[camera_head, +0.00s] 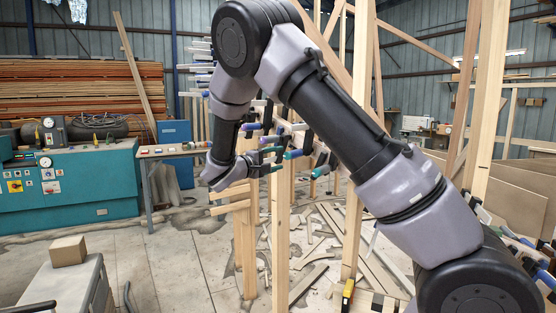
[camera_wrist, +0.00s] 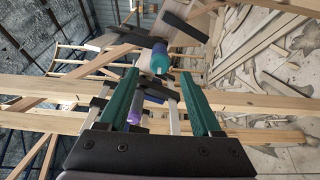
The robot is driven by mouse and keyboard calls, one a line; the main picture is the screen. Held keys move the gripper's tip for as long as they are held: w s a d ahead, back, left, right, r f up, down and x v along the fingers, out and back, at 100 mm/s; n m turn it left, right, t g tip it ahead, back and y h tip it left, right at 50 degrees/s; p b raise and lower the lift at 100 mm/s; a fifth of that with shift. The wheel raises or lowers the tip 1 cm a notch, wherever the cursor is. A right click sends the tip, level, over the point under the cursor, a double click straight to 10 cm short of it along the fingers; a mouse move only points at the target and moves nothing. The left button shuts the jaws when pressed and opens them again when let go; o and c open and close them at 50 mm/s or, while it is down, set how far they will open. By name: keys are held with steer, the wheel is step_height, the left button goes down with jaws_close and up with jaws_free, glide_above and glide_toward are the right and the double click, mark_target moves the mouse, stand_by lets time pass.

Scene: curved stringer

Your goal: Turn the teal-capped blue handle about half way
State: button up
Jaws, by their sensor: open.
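My gripper (camera_head: 278,159) is open beside the row of clamps on the wooden stringer. In the wrist view, its two green fingers (camera_wrist: 160,74) are spread with a gap between them. A teal-capped blue handle (camera_wrist: 160,58) shows near the fingertips, with its teal end facing the camera. I cannot tell whether it lies between the fingers or just beyond them. In the head view, a teal-capped blue handle (camera_head: 294,154) is just right of the fingers. A purple-ended handle (camera_wrist: 135,115) shows lower between the fingers.
Upright timber posts (camera_head: 281,225) stand close to my arm. A teal machine (camera_head: 75,190) stands left. Wood offcuts litter the floor.

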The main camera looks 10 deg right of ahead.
steer(key=v, duration=0.6)
stand_by(0.3)
